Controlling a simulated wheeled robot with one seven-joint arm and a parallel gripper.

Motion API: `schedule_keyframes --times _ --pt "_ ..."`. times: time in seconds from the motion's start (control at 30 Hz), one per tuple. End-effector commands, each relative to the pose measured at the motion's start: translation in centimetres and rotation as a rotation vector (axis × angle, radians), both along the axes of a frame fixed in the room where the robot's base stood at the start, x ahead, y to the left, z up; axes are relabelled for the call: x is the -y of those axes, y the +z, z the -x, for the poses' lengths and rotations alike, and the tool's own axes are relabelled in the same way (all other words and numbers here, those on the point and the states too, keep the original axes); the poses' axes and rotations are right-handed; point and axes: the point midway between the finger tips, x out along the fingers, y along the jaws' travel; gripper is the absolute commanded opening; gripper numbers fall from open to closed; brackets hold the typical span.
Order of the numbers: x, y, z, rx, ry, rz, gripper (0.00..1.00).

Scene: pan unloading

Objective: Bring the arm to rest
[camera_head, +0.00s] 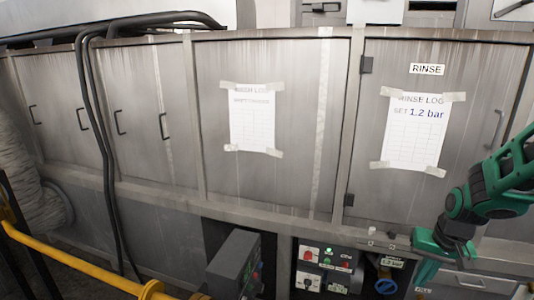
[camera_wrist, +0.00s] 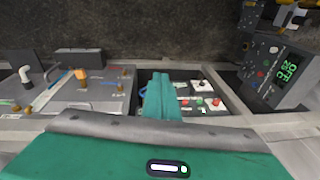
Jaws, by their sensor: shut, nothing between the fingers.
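My green and black arm (camera_head: 500,185) reaches in from the right edge in the head view, in front of the RINSE cabinet door. My gripper (camera_head: 424,272) hangs low at its end, in front of the ledge and beside the control panel. In the wrist view my gripper's green fingers (camera_wrist: 161,82) lie together, shut and empty. They overlap the panel recess (camera_wrist: 187,104) in that picture; I cannot tell whether they touch anything.
Steel cabinets (camera_head: 275,165) with taped log sheets (camera_head: 252,118) fill the back. A panel with buttons (camera_head: 325,258) and a dark control box (camera_head: 235,265) are below. A yellow rail (camera_head: 80,262) and black hoses (camera_head: 97,130) are at left. A green-lit display (camera_wrist: 289,69) shows at right in the wrist view.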

Motion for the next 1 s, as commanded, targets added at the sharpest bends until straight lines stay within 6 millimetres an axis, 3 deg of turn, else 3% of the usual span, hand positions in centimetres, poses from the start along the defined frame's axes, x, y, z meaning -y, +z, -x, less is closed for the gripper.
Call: schedule_keyframes --times 0.1,0.3,0.6,0.8,1.0 --pt "0.9 2.8 3.6 -0.031 -0.019 0.036 0.0" --pt "1.8 6.5 10.1 -0.091 -0.062 0.064 0.0" --pt "1.3 9.7 19.1 -0.161 -0.126 0.038 0.0" --pt "0.7 10.2 21.7 -0.183 -0.142 0.017 0.0" --pt "0.6 10.2 21.9 -0.186 -0.145 0.015 0.0"
